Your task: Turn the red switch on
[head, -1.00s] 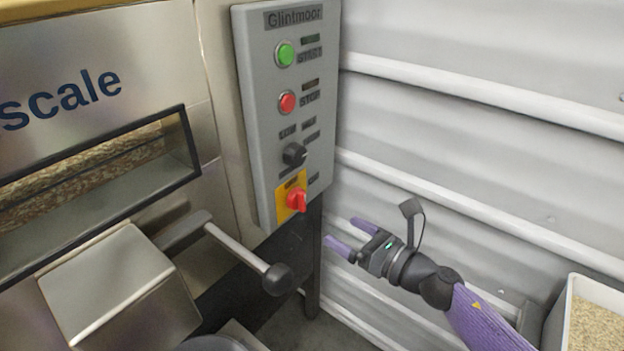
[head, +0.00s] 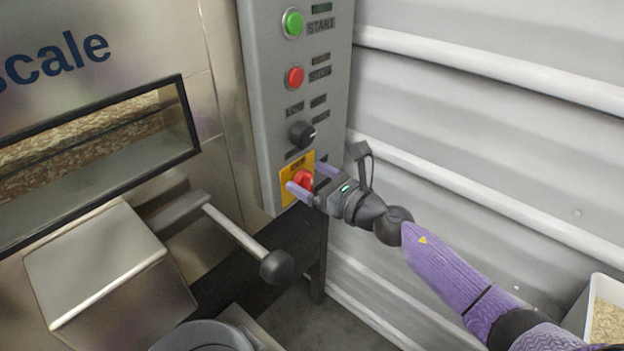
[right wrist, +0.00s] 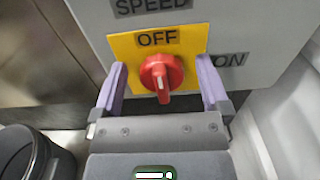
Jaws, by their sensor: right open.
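The red switch (head: 304,181) sits on a yellow plate (head: 291,196) low on the grey control panel (head: 262,120). In the right wrist view the red switch (right wrist: 160,74) is a round knob with a raised grip and a pale mark. Its grip runs nearly up and down, close under the word OFF; the word ON is to the right. My right gripper (head: 314,179) is open at the plate, its purple fingers either side of the knob with gaps visible in the right wrist view (right wrist: 162,88). My left gripper is not in view.
Above the switch are a black knob (head: 302,134), a red button (head: 294,77) and a green button (head: 292,23). A ball-ended lever (head: 277,267) sticks out below left. A ribbed white wall (head: 470,110) stands right of the panel.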

